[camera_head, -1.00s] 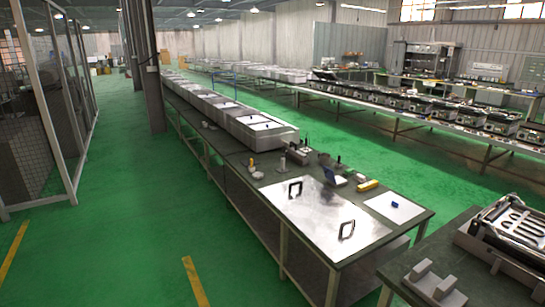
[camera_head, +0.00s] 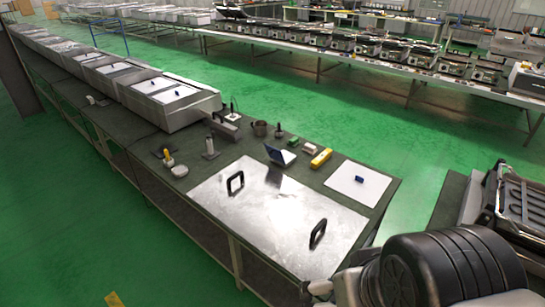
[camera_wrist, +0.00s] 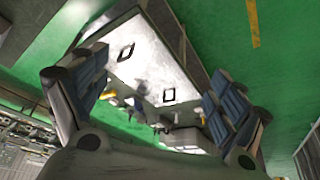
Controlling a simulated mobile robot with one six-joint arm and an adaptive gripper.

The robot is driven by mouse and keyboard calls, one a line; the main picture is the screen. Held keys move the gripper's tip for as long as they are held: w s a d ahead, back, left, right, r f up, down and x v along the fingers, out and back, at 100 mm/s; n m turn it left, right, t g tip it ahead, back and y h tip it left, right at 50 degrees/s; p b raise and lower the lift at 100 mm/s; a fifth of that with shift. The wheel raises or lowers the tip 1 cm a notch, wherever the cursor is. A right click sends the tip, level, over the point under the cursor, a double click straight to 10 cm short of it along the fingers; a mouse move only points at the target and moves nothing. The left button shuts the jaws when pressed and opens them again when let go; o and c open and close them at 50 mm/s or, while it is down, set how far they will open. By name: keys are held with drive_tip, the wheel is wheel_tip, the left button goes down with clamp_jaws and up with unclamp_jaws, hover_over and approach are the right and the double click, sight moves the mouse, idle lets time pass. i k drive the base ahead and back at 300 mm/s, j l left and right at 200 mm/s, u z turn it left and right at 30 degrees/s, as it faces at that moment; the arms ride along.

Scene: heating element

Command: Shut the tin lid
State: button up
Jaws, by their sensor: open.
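The tin (camera_head: 281,157) is a small box on the dark bench, just behind the shiny metal plate. Its bluish-grey lid (camera_head: 278,153) stands raised and tilted. My gripper (camera_wrist: 157,75) shows in the wrist view with its two blue-grey padded fingers spread wide and nothing between them that it touches. It is well away from the tin and above the bench, which appears turned over in that view. The tin is too small and blurred to make out surely in the wrist view. My gripper's fingers do not show clearly in the head view.
The metal plate (camera_head: 270,215) has two upright black handles. Beside the tin are a yellow block (camera_head: 321,158), a white sheet (camera_head: 358,183) with a blue item, and a round pot (camera_head: 260,128). A grey post (camera_head: 210,147) stands left. Green floor is clear around the bench.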

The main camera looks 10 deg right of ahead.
sight(276, 154)
drive_tip(key=i+j+z, duration=0.1)
drive_tip(key=i+j, duration=2.45)
drive_tip(key=j, duration=0.2)
drive_tip(key=i+l+z, duration=0.05)
drive_tip(key=l, duration=0.05)
